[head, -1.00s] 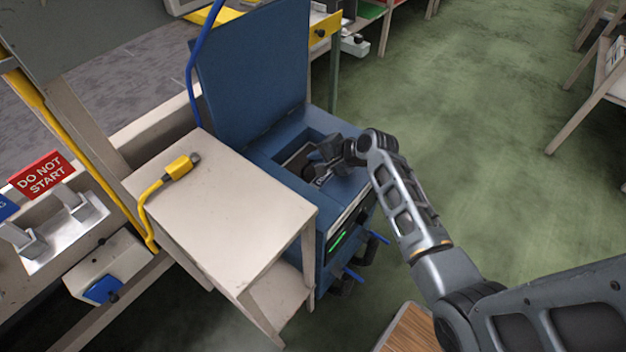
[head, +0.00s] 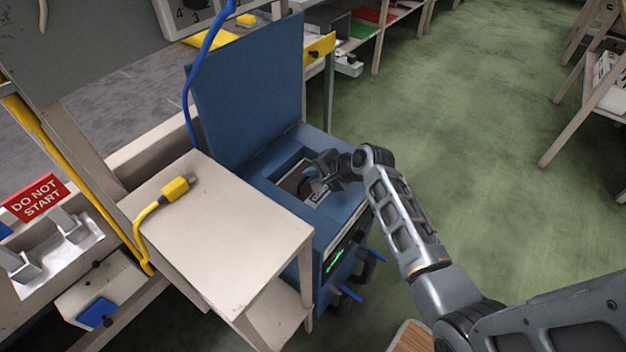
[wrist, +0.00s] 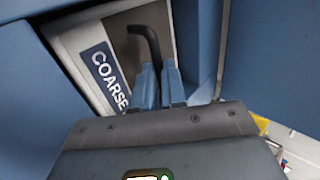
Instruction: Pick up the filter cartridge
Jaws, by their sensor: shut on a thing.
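The filter cartridge (wrist: 82,42) shows in the wrist view as a pale block with a dark label reading "COARSE" and a black bent handle (wrist: 146,40). It sits inside the open bay of the blue machine (head: 250,90). In the head view only a small part of the cartridge (head: 318,196) shows in the bay, partly hidden by my gripper. My gripper (wrist: 158,72) is shut on the cartridge's handle, its two blue fingertips close together at the handle's lower end. My gripper also shows in the head view (head: 322,178) reaching into the bay.
The machine's blue lid stands open behind the bay. A beige side table (head: 215,240) stands at the left with a yellow plug and cable (head: 172,190) on it. A red "DO NOT START" sign (head: 35,197) is at far left. Green floor (head: 460,130) to the right is clear.

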